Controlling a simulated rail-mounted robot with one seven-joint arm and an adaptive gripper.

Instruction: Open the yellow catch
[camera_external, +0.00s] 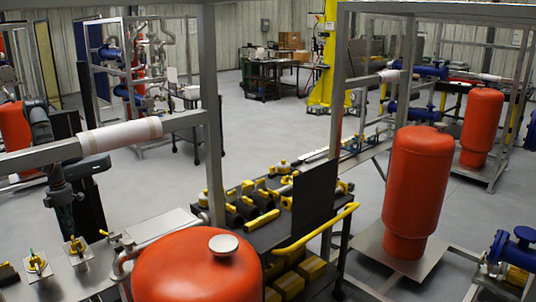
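My gripper (66,222) hangs pointing down at the left, at the end of my dark arm. It is dark and small here, so I cannot tell whether its fingers are open or shut. Just below it stands a small fitting with a yellow part (75,245) on a pale square plate. A similar yellow-topped fitting (37,263) stands to its left, and a small yellow handle (104,233) shows to its right. I cannot tell which of these is the yellow catch, or whether my gripper touches the nearest one.
A dark cart (262,236) carries several yellow-and-black parts. Another red tank (416,190) stands further right.

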